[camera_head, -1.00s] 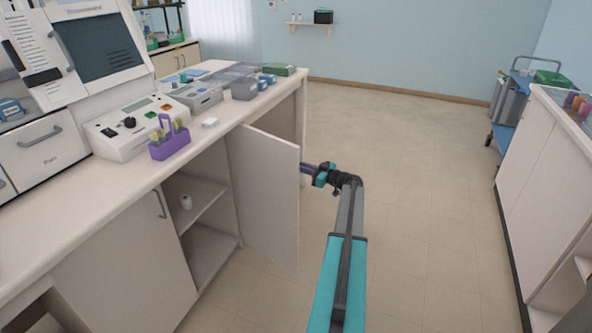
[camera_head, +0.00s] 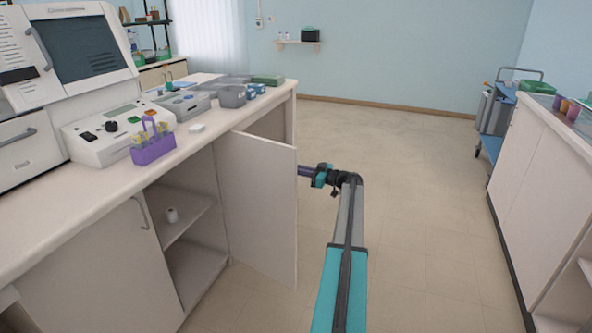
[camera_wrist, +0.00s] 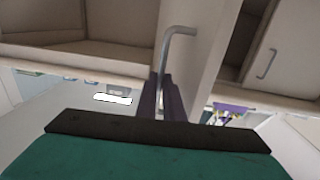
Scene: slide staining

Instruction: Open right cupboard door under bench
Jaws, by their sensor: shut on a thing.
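The right cupboard door (camera_head: 262,210) under the bench stands wide open, its free edge out over the floor. It also shows in the wrist view (camera_wrist: 203,50), where its grey bar handle (camera_wrist: 164,58) runs down between my fingers. My gripper (camera_wrist: 164,103) is shut on this handle. In the head view, my gripper's purple finger part (camera_head: 304,171) shows just past the door's free edge. The fingertips and handle are hidden behind the door there.
The left cupboard door (camera_head: 105,262) is shut. On the bench top (camera_head: 60,195) stand a purple rack (camera_head: 153,150), a white device (camera_head: 95,140) and several boxes. Bare floor (camera_head: 420,230) lies between this bench and the right-hand counter (camera_head: 540,190).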

